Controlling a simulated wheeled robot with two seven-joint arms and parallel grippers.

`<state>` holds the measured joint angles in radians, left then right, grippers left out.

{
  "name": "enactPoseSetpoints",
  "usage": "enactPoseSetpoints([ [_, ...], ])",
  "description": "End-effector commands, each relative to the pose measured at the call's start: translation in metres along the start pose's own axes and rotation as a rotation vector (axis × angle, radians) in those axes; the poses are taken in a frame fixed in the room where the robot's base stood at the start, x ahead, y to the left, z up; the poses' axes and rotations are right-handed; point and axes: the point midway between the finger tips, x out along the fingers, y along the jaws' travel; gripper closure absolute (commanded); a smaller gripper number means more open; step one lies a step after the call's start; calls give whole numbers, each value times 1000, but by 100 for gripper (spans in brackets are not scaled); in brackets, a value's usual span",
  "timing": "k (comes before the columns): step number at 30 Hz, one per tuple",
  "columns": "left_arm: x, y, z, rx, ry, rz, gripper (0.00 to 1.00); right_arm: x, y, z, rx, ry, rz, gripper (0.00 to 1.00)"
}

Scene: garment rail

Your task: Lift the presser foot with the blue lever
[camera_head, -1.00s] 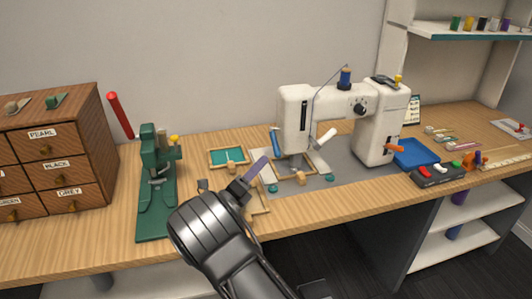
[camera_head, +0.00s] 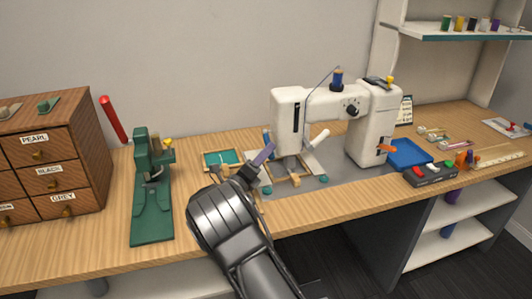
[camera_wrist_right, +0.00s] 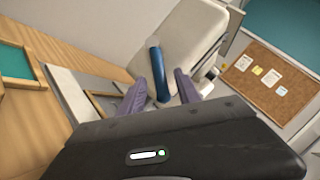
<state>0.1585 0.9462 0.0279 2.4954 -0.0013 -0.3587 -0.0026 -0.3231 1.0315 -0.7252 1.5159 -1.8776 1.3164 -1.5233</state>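The white sewing machine (camera_head: 375,125) stands on a grey plate on the wooden bench. Its blue lever (camera_head: 267,137) hangs at the left side of the machine head; in the right wrist view the blue lever (camera_wrist_right: 158,72) shows between the fingers. My right gripper (camera_head: 265,152) has purple fingers and reaches up to the lever from the front left. In the wrist view the right gripper (camera_wrist_right: 161,80) is open, one finger on each side of the lever, with gaps visible. The presser foot is too small to make out. My left gripper is out of view.
A wooden hoop with teal cloth (camera_head: 222,158) lies left of the machine, near a green press (camera_head: 152,195). A wooden drawer cabinet (camera_head: 60,150) stands far left. A blue tray (camera_head: 408,154) and a dark control box (camera_head: 430,174) sit to the right.

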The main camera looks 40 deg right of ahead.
Motion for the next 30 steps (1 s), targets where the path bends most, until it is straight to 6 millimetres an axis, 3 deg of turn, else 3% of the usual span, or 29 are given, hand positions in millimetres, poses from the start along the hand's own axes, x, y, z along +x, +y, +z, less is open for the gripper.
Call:
enactPoseSetpoints([
  [10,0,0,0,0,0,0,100,7,0,0,0,0,0,60],
  [25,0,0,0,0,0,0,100,6,0,0,0,0,0,100],
  [30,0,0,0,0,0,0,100,6,0,0,0,0,0,100],
])
